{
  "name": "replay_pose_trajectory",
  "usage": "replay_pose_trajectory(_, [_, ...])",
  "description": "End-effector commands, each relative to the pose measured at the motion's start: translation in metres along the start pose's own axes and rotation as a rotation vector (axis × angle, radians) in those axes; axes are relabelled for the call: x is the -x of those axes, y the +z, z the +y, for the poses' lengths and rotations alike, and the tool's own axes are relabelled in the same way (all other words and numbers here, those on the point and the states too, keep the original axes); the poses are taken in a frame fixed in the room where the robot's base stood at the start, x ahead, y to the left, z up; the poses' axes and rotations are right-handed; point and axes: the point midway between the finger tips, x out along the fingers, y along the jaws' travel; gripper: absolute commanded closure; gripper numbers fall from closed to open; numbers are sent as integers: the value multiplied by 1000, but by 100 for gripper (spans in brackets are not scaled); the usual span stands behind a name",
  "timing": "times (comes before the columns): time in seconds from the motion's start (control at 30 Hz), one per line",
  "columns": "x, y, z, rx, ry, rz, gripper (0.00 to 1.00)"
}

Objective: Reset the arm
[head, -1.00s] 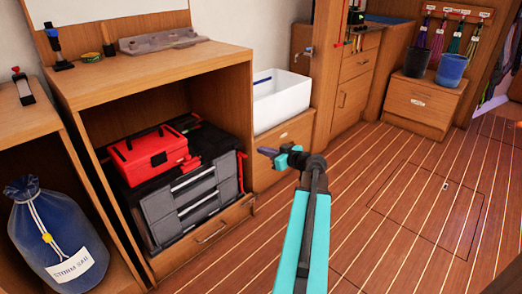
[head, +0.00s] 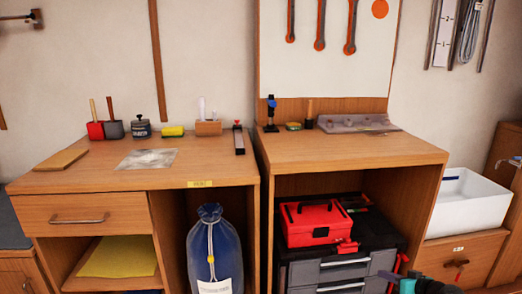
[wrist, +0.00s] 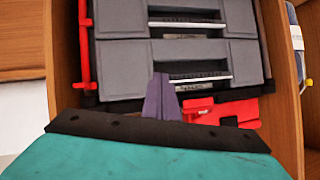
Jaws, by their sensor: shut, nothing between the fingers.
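My arm shows only as a teal and black piece at the bottom right edge of the head view, and I cannot make out its fingertips there. In the wrist view my gripper (wrist: 163,98) has its purple-grey fingers together and empty. They point toward the grey drawers of the black tool chest (wrist: 190,60), with the red toolbox (wrist: 225,113) beside them. In the head view the red toolbox (head: 313,222) sits on top of the tool chest (head: 340,270) inside the open right-hand cabinet.
A blue storm-sail bag (head: 214,250) stands left of the chest's cabinet (head: 330,152). A white bin (head: 470,205) is at the right. Small tools and jars stand on the left bench (head: 110,180). The wooden cabinet walls flank the chest in the wrist view.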

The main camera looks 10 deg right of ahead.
Motion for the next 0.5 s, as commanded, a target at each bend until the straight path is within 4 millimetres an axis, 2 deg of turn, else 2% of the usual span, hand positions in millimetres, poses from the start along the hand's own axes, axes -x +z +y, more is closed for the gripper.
replay_pose_trajectory(0.03, [-8, 2, -21, -18, -27, -43, 100])
replay_pose_trajectory(0.23, [-38, 40, -87, -93, -102, -221, 100])
replay_pose_trajectory(0.5, [-55, 96, -175, -168, -162, -475, 100])
